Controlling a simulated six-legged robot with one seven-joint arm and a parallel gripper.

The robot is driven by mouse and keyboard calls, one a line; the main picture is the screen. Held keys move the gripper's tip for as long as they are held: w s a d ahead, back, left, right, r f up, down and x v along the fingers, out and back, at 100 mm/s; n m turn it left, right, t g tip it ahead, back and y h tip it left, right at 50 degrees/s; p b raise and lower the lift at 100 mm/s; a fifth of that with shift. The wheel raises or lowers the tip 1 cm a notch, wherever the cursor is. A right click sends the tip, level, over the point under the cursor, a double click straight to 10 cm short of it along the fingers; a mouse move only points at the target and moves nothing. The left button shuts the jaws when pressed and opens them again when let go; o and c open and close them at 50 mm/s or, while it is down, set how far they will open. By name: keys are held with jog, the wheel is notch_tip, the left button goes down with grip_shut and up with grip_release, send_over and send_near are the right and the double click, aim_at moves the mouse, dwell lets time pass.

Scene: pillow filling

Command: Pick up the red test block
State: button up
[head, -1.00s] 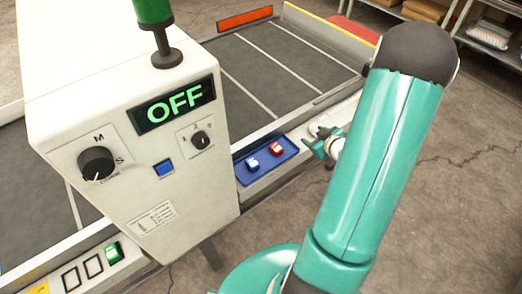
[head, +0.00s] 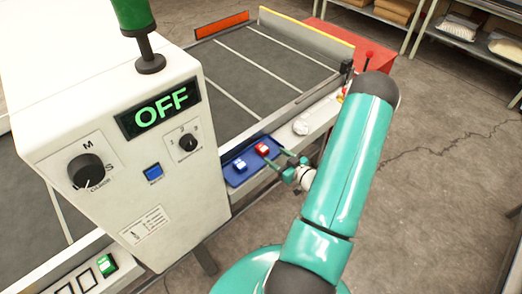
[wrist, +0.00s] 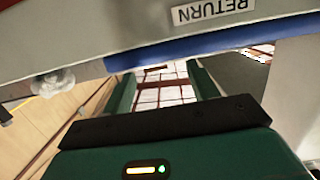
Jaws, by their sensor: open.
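The red test block (head: 262,149) lies in a shallow blue tray (head: 231,179) on the side ledge of the conveyor. A blue block with a pale top (head: 240,165) sits to its left in the same tray. My gripper (head: 276,160) is open and empty, at the tray's right edge, close to the red block's right side; I cannot tell whether it touches anything. In the wrist view my two green fingers (wrist: 162,88) stand apart beneath the blue tray edge (wrist: 215,43). The red block does not clearly show there.
A white control box (head: 120,150) with an "OFF" display stands left of the tray. An upside-down "RETURN" label (wrist: 213,10) is on the pale ledge in the wrist view. A red box (head: 365,65) stands at the conveyor's far end.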

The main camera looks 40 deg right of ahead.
aim_at(266, 151)
jog(key=w, duration=0.6)
jog(key=shift+w+a+f, duration=0.25)
jog(key=shift+a+f, duration=0.1)
jog(key=shift+f, duration=0.05)
jog(key=c, duration=1.1)
jog(key=shift+r, duration=0.2)
